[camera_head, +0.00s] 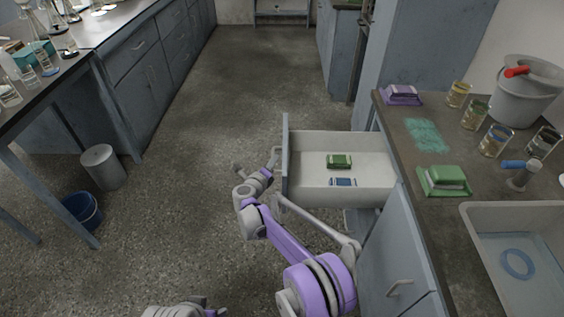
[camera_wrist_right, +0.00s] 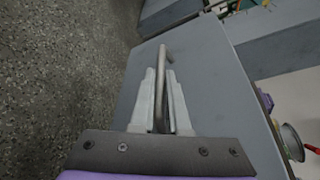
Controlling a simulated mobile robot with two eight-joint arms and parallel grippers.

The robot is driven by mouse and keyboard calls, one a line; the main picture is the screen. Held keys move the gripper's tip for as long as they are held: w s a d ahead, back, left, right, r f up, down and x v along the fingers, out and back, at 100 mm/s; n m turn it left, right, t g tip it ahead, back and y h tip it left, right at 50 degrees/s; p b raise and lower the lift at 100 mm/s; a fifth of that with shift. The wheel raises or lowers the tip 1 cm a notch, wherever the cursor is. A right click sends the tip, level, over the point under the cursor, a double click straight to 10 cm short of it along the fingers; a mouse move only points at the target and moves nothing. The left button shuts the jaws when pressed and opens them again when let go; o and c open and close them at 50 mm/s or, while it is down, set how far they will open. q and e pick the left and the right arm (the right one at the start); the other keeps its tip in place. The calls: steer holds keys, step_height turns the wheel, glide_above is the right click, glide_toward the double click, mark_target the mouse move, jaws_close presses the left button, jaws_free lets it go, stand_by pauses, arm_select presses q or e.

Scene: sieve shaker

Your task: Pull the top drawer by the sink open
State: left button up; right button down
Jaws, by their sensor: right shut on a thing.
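The top drawer (camera_head: 360,150) by the sink stands pulled out from the counter in the head view, with its pale inside showing. A green thing (camera_head: 339,161) and a blue and white thing (camera_head: 342,182) lie in it. My right gripper (camera_head: 272,160) is at the outer side of the drawer front. In the right wrist view, its fingers (camera_wrist_right: 162,88) are shut on the drawer's bar handle (camera_wrist_right: 163,55), in front of the grey drawer front (camera_wrist_right: 210,85). A grey part of my left arm shows at the bottom edge of the head view; its gripper does not show.
The sink (camera_head: 480,211) is in the right counter, near a green sponge-like block (camera_head: 443,180), several glasses and a grey bucket (camera_head: 527,92). A closed cupboard door (camera_head: 397,255) is below. A bin (camera_head: 103,167) and blue bucket (camera_head: 82,210) stand left. The aisle floor is clear.

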steer(key=shift+a, duration=0.45)
steer(key=c, duration=0.9)
jaws_free()
steer(key=p+v, duration=0.2)
steer(key=v, duration=0.8)
steer(key=shift+s+a+r, duration=0.1)
steer(key=shift+s+r, duration=0.1)
steer(key=shift+s, duration=0.15)
